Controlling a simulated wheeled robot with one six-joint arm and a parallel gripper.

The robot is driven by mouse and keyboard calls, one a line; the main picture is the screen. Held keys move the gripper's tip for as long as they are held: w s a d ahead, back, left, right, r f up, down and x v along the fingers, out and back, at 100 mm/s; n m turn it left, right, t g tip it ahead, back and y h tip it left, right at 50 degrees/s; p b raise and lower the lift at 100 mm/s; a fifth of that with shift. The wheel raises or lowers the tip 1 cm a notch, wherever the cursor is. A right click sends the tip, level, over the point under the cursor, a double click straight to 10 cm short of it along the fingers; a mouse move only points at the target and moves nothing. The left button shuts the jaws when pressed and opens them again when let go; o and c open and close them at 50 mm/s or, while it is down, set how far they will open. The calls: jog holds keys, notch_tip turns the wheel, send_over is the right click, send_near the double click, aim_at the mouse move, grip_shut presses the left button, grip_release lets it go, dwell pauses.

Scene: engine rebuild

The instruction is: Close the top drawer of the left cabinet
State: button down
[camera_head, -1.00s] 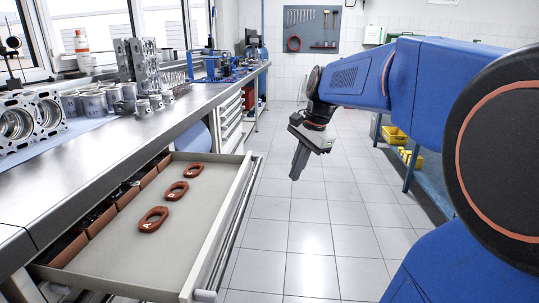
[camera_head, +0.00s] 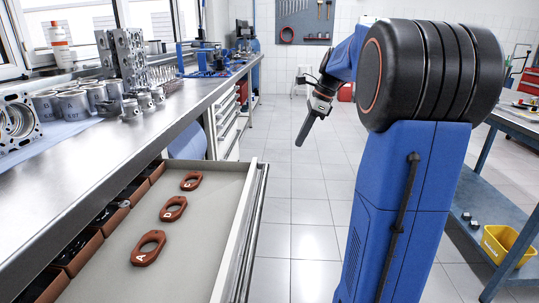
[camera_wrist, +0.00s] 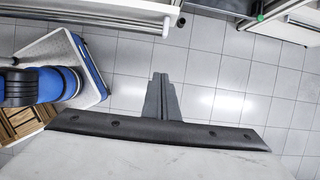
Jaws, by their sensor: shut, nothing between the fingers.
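The top drawer (camera_head: 217,212) of the left cabinet is pulled far out from under the steel bench, at the lower left of the head view. Its long front edge (camera_head: 250,225) faces the aisle. Three red-brown lettered oval parts lie on its floor, and bins with small parts line its bench side. My gripper (camera_head: 299,143) is shut and empty, pointing down over the aisle, right of the drawer and apart from it in the picture. The shut fingers also show in the wrist view (camera_wrist: 159,78), over floor tiles. A grey bar-like edge (camera_wrist: 125,14) crosses the top there; I cannot tell what it is.
The steel bench (camera_head: 125,125) above the drawer carries engine parts. More cabinet drawers (camera_head: 226,118) stand farther along it and look shut. The tiled aisle is open. On the right, a blue table (camera_head: 490,150) has a yellow bin (camera_head: 505,245) on its lower shelf.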

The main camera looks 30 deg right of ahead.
jog(key=w+a+f, duration=0.5)
jog(key=a+f, duration=0.1)
jog(key=f, duration=0.3)
jog(key=shift+a, duration=0.15)
jog(key=shift+w+a+f, duration=0.1)
dwell(0.5)
jog(key=w+a, duration=0.7)
jog(key=a, duration=0.3)
jog(key=w+a, duration=0.6)
jog(key=a, duration=0.4)
jog(key=w+a, duration=0.7)
jog(key=a, duration=0.4)
jog(key=shift+w, duration=0.35)
jog(key=shift+w+a, duration=0.15)
jog(key=shift+a, duration=0.05)
